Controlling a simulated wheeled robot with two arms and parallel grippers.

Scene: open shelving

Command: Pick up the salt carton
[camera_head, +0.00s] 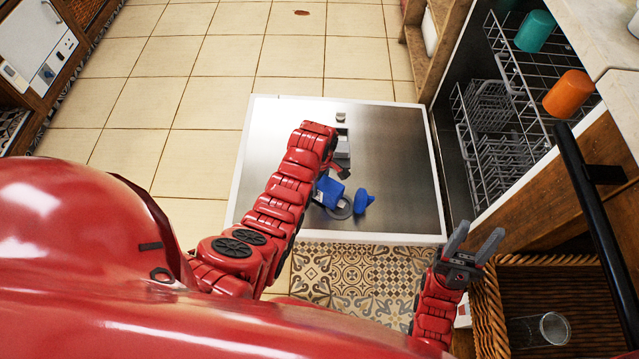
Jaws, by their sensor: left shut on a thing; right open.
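My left arm reaches from the left over the lowered steel door. My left gripper (339,182) is at its far end, partly hidden by the wrist and forearm. It is shut on a blue thing, which looks like the salt carton (329,191). A second blue shape (363,201) shows just right of it, and I cannot tell if it is part of the same thing. A grey ring shows just below them. My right gripper (473,246) is open and empty, right of the door's near corner and by the wicker basket.
The open dishwasher door (400,150) lies flat under my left gripper. A teal cup (535,31) and an orange cup (568,93) sit in the rack (492,150). A wicker basket (489,312) at lower right holds a clear glass (541,330). Tiled floor (185,100) at left is clear.

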